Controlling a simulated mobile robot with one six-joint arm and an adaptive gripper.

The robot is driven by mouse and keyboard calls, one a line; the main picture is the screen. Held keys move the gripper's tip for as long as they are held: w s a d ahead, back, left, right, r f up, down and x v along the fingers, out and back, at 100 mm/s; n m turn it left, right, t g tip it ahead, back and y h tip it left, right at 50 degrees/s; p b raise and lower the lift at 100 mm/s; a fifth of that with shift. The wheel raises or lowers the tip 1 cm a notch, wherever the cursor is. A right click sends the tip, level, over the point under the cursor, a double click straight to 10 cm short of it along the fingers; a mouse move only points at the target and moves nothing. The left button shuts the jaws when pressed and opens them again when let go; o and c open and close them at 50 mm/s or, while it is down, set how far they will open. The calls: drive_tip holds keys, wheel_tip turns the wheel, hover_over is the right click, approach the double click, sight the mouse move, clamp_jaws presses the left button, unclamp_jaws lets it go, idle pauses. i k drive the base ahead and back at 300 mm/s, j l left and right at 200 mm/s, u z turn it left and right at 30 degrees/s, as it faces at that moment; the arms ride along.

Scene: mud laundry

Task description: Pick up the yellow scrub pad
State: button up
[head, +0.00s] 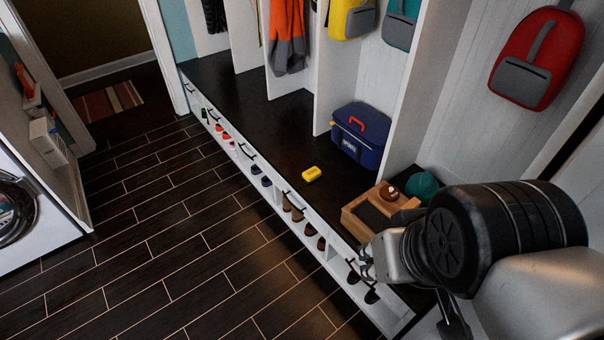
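The yellow scrub pad (312,174) lies flat on the dark bench top (275,140), near its front edge, in the head view. It is small, bright and unobstructed. My gripper (367,264) is at the lower right, in front of the near end of the bench and apart from the pad. The pad is up and to the left of it in the picture. My arm partly hides the gripper, and its fingers are too small and unclear to show their opening. Nothing is visibly held.
A blue bag (358,137) stands behind the pad. A wooden tray (352,222) holds a brown ball (389,193), with a teal ball (422,186) beside it. White dividers (408,95) rise from the bench. Shoes fill the cubbies below. The dark floor (170,250) is clear.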

sight(311, 175)
drive_tip(key=i+j+z, duration=0.2)
drive_tip(key=i+j, duration=0.25)
drive_tip(key=i+j+z, duration=0.2)
drive_tip(key=i+j, duration=0.35)
drive_tip(key=i+j+z, duration=0.2)
drive_tip(key=i+j, duration=0.4)
drive_tip(key=i+j+z, duration=0.2)
drive_tip(key=i+j, duration=0.25)
drive_tip(key=j, duration=0.25)
